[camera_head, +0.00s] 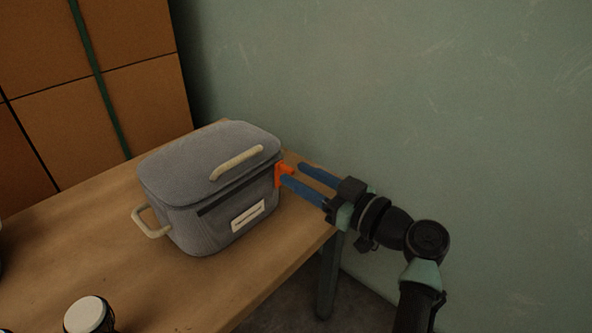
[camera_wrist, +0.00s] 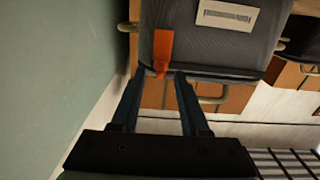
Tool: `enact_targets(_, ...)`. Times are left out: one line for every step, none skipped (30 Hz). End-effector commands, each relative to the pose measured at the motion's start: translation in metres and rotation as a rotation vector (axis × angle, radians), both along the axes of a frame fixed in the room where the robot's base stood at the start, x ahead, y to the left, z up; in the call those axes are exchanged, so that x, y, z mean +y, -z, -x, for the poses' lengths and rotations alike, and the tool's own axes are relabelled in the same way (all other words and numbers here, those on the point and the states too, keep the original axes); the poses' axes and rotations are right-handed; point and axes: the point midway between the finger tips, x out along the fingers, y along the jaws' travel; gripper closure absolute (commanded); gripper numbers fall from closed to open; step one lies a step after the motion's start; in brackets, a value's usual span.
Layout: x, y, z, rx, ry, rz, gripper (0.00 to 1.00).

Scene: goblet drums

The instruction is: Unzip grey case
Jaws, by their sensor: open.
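The grey case (camera_head: 210,190) stands upright on the wooden table, its lid on, with a beige handle on top and another on its left side. It also shows in the wrist view (camera_wrist: 235,48). An orange zipper pull (camera_head: 279,175) is at the case's right end; in the wrist view the orange pull (camera_wrist: 163,48) hangs just beyond my fingertips. My gripper (camera_head: 291,172) is at the case's right end, its two blue fingers open and pointing at the pull. In the wrist view my gripper (camera_wrist: 158,74) has its fingers apart, with the pull's tip near the gap. I cannot tell whether they touch.
The wooden table (camera_head: 100,240) has bare room in front of the case. A small drum (camera_head: 88,314) with a pale top stands at the near edge. A green wall (camera_head: 400,100) rises behind, close to my arm. Stacked brown boxes (camera_head: 140,95) stand at the back left.

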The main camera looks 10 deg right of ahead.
Motion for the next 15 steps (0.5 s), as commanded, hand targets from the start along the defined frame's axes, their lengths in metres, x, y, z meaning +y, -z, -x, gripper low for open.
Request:
enact_targets(-0.007, -0.002, 0.009, 0.001, 0.004, 0.0, 0.55)
enact_targets(-0.011, -0.002, 0.014, 0.001, 0.006, 0.0, 0.55)
enact_targets(-0.017, -0.003, 0.021, 0.0, 0.005, 0.0, 0.55)
enact_targets(-0.021, -0.003, 0.027, 0.001, 0.006, -0.001, 0.55)
enact_targets(-0.025, -0.003, 0.033, 0.001, 0.006, -0.001, 0.55)
enact_targets(-0.03, -0.003, 0.04, -0.001, 0.006, -0.001, 0.55)
enact_targets(-0.034, -0.003, 0.045, 0.0, 0.006, 0.0, 0.55)
enact_targets(-0.038, -0.003, 0.051, 0.001, 0.007, -0.001, 0.55)
enact_targets(-0.043, -0.003, 0.057, 0.001, 0.006, -0.001, 0.55)
enact_targets(-0.046, -0.003, 0.062, 0.001, 0.006, -0.001, 0.55)
enact_targets(-0.049, -0.003, 0.066, 0.001, 0.005, -0.001, 0.55)
enact_targets(-0.053, -0.003, 0.072, 0.0, 0.006, -0.001, 0.55)
enact_targets(-0.056, -0.002, 0.075, 0.0, 0.005, -0.001, 0.55)
enact_targets(-0.058, -0.002, 0.078, 0.0, 0.004, 0.0, 0.55)
enact_targets(-0.061, -0.002, 0.082, 0.0, 0.004, 0.0, 0.55)
